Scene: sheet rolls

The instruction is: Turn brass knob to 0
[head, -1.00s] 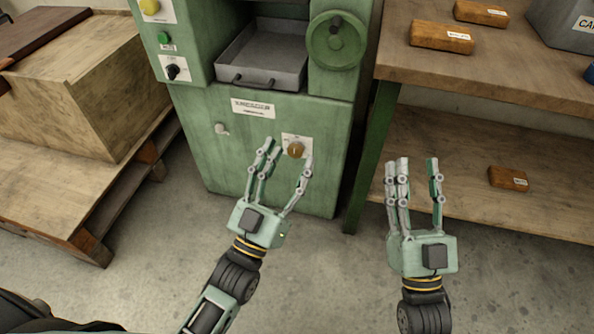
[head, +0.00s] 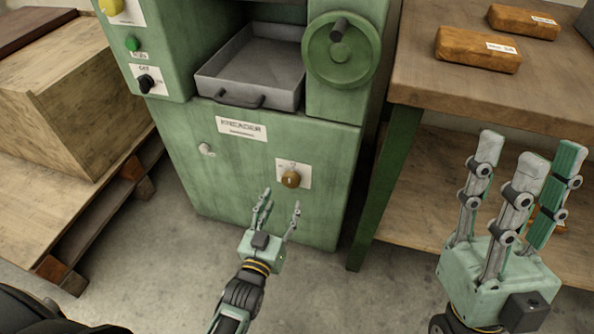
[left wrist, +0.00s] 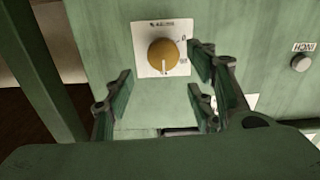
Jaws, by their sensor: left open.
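The brass knob (head: 291,179) sits on a white dial plate (head: 304,168) low on the front of the green machine. In the left wrist view the knob (left wrist: 163,54) shows a pale pointer mark toward the picture's bottom; the plate's small markings are hard to read. My left gripper (head: 281,200) is open, its fingertips just below the knob in the head view. In the left wrist view its fingers stand apart, with the knob beyond them and no visible contact. My right gripper (head: 528,160) is open and empty, raised in front of the bench at right.
The green machine (head: 255,195) has a handwheel (head: 345,75), a grey tray (head: 250,85) and a small pale button (head: 206,149). A wooden bench (head: 430,85) with brown blocks stands at right, a wooden crate (head: 70,100) at left. The floor before the machine is clear.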

